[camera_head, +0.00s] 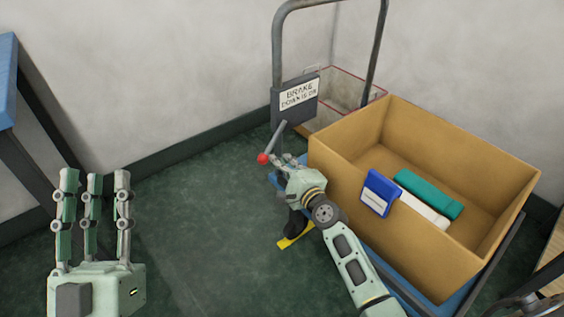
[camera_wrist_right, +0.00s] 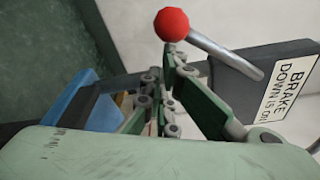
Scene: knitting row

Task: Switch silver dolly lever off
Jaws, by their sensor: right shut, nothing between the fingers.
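The silver dolly lever (camera_head: 276,137) has a red ball knob (camera_head: 262,158) and reaches out from a dark bracket on the dolly's handle frame. Its knob end sits lower in the head view than its bracket end. The lever (camera_wrist_right: 228,54) and knob (camera_wrist_right: 171,24) also show in the right wrist view. My right gripper (camera_head: 275,160) is shut and empty, its fingertips close beside the knob. In the right wrist view, the fingertips (camera_wrist_right: 172,54) lie just below the knob; contact is unclear. My left gripper (camera_head: 95,178) is open and empty, with fingers upright, far left.
The sign (camera_head: 298,95) reads "BRAKE DOWN IS ON", its last word hard to read. A cardboard box (camera_head: 335,170) on the blue dolly holds blue, white and green items. A wire basket (camera_head: 340,88) stands behind. A yellow piece (camera_head: 293,239) is by the dolly. The green floor at left is clear.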

